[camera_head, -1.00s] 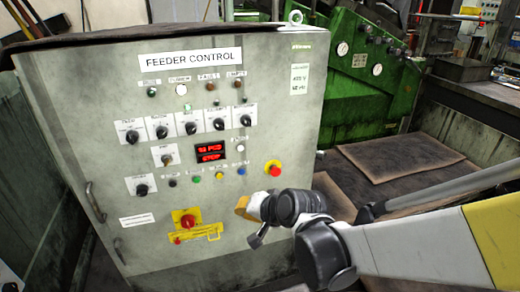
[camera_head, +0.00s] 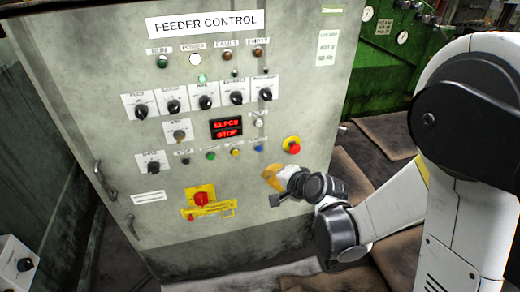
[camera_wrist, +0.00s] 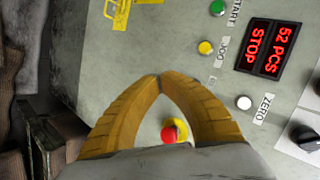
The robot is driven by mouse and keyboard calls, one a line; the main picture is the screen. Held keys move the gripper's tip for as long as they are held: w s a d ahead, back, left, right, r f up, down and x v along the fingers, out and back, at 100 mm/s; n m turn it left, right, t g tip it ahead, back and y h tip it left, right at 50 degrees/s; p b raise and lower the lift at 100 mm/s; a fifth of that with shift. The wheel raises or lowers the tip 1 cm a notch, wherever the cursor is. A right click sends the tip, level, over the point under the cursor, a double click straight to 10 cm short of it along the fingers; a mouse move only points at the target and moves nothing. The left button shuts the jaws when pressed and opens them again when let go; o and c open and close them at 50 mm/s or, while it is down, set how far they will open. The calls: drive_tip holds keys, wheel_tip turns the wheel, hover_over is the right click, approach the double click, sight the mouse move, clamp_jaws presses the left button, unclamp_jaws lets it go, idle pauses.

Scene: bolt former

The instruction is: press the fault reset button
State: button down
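The feeder control panel (camera_head: 130,85) fills much of the head view. A blue button (camera_head: 258,147) ends its lower button row, right of a yellow one (camera_head: 235,152); its label is too small to read. In the wrist view the green START button (camera_wrist: 217,8) and yellow JOG button (camera_wrist: 206,47) show, but the blue one is hidden behind my fingers. My gripper (camera_head: 269,178) is in front of the panel, appearing just below the blue button. In the wrist view its orange fingertips (camera_wrist: 159,78) meet, with nothing held. I cannot tell whether they touch the panel.
A red emergency stop on a yellow base (camera_head: 293,146) is right of the blue button; it shows between my fingers in the wrist view (camera_wrist: 173,131). A white ZERO button (camera_head: 260,119), red display (camera_head: 226,128) and red-yellow main switch (camera_head: 201,198) are nearby. A door handle (camera_head: 104,181) protrudes at left.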

approach(256, 155)
drive_tip(key=shift+s+f+x, duration=0.1)
drive_tip(key=shift+x, duration=0.75)
drive_tip(key=shift+s+f+x, duration=0.15)
drive_tip(key=shift+x, duration=0.65)
drive_tip(key=shift+s+f+x, duration=0.1)
drive_tip(key=shift+x, duration=0.75)
drive_tip(key=shift+a, duration=0.15)
drive_tip(key=shift+w+a, duration=0.1)
drive_tip(key=shift+w, duration=0.3)
drive_tip(key=shift+w+a, duration=0.1)
drive_tip(key=shift+w, duration=0.3)
drive_tip(key=shift+s, duration=0.1)
drive_tip(key=shift+s+d, duration=0.25)
drive_tip(key=shift+s, duration=0.45)
drive_tip(key=s, duration=0.2)
drive_tip(key=s+d, duration=0.1)
drive_tip(key=s, duration=0.1)
drive_tip(key=shift+s+d, duration=0.2)
drive_tip(key=shift+s, duration=0.2)
